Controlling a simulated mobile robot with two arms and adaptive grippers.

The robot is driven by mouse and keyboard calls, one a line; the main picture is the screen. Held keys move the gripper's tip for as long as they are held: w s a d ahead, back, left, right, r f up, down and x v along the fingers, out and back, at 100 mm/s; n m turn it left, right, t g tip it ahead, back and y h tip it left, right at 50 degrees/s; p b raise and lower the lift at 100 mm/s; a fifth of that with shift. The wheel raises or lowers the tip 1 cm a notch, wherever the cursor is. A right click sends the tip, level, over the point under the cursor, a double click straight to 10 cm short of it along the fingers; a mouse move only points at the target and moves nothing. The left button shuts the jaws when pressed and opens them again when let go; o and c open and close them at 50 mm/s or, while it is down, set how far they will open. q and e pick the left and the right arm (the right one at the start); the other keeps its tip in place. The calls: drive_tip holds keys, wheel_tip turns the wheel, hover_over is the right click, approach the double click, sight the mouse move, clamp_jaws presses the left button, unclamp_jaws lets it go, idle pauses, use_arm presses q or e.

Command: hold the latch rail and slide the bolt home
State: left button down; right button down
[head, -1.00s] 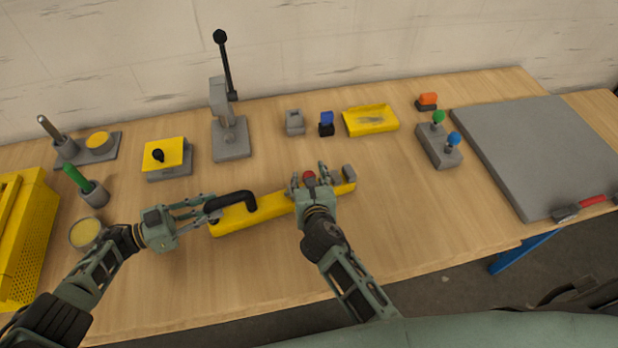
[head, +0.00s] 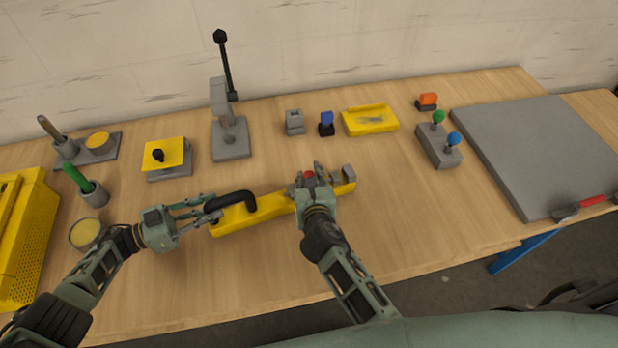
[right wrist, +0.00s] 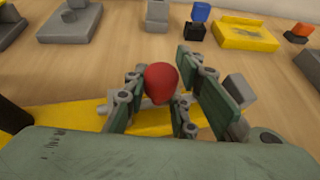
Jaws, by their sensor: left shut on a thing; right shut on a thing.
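The yellow latch rail (head: 272,208) lies slantwise on the bench in front of me, with a black bent handle (head: 238,198) at its left end and a grey block (head: 348,173) at its right end. My left gripper (head: 212,207) is shut on the black handle. My right gripper (head: 310,180) is over the right half of the rail, shut on the bolt's red knob (head: 308,176). In the right wrist view the red knob (right wrist: 161,82) stands between the fingers, with the grey bolt partly hidden below it.
Behind the rail stand a grey lever press (head: 230,135), a yellow-topped switch box (head: 167,158), a blue-topped block (head: 326,124) and a yellow tray (head: 370,121). A joystick box (head: 438,146) and grey mat (head: 540,150) are at right. The bench front is clear.

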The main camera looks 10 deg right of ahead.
use_arm(q)
drive_tip(key=shift+r, duration=0.1)
use_arm(e)
drive_tip(key=d, duration=0.5)
drive_tip(key=shift+w+d, duration=0.1)
drive_tip(key=shift+w, duration=0.25)
drive_tip(key=c, duration=1.4)
unclamp_jaws()
drive_tip(key=shift+c, duration=0.2)
drive_tip(key=shift+s+a, duration=0.15)
drive_tip(key=shift+a, duration=0.05)
drive_tip(key=v, duration=1.1)
drive_tip(key=shift+s+r, duration=0.2)
drive_tip(key=shift+s, duration=0.1)
